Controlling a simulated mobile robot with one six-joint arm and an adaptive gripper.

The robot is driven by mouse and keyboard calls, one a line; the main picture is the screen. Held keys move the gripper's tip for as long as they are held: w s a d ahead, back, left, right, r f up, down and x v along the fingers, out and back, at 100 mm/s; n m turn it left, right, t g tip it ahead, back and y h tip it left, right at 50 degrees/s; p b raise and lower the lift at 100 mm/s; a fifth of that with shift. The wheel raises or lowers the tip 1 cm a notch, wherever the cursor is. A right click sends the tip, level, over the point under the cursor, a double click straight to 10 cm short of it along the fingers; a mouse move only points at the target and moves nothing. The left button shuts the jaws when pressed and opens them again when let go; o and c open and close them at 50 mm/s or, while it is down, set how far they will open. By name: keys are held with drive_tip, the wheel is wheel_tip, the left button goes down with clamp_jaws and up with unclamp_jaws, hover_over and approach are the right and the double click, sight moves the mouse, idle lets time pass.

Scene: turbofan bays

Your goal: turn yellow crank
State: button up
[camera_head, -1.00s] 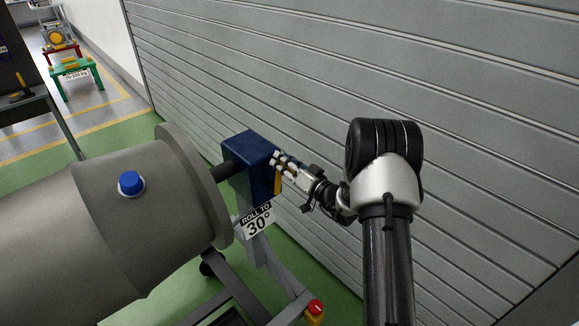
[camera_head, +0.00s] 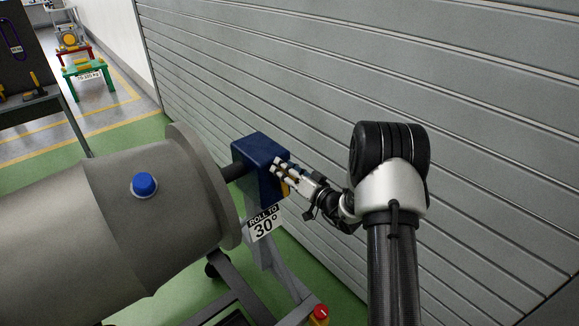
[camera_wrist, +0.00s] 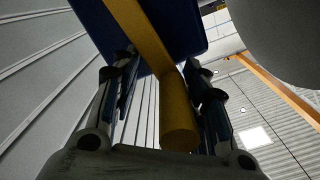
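The yellow crank (camera_head: 285,188) is on the right face of a blue box (camera_head: 256,158), mostly hidden by my gripper in the head view. In the wrist view its arm (camera_wrist: 145,38) runs down from the blue box to a round handle (camera_wrist: 178,120). My gripper (camera_head: 282,170) is at the face of the box. In the wrist view my gripper (camera_wrist: 165,80) has its fingers apart, with the handle between them. A gap shows on the left of the handle; the right finger is close to it, and I cannot tell whether they touch.
A large grey engine casing (camera_head: 150,225) with a blue knob (camera_head: 144,184) joins the box by a shaft. A sign (camera_head: 264,222) reads "ROLL TO 30°". A red button (camera_head: 320,312) sits low on the stand. A slatted grey wall (camera_head: 480,90) stands close behind my arm.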

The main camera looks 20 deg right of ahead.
drive_tip(key=shift+d+r, duration=0.1)
drive_tip(key=shift+d, duration=0.05)
drive_tip(key=v, duration=1.2)
drive_tip(key=shift+a, duration=0.2)
